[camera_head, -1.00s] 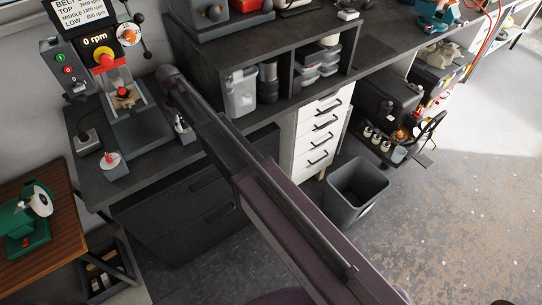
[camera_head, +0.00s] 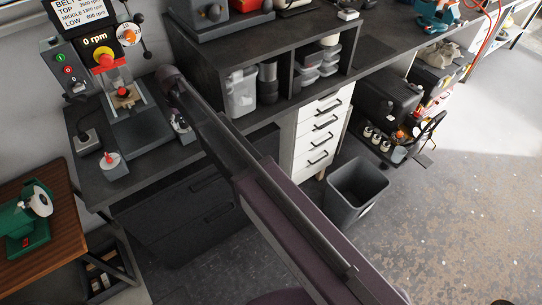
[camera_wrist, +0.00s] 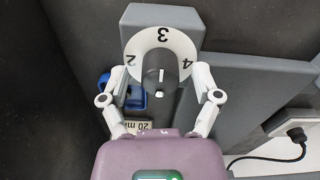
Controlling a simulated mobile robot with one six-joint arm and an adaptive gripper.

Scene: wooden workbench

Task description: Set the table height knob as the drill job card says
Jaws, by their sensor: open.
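In the wrist view a dark knob (camera_wrist: 153,82) with a white line on it sits on a pale dial plate (camera_wrist: 142,45) marked 2, 3 and 4. The line seems to point toward the 3. My gripper (camera_wrist: 161,74) is open, with one finger on each side of the knob. I cannot tell whether the fingers touch it. In the head view the drill press (camera_head: 58,52) stands at the upper left, its display (camera_head: 95,40) reading 0 rpm. A card above it (camera_head: 80,12) lists belt speeds. I cannot make out a table height on it.
A plug and cable (camera_wrist: 297,133) are at right. In the head view a white dial with a red pointer (camera_head: 113,163) sits on the bench's front edge. A bin (camera_head: 356,190) stands on the floor.

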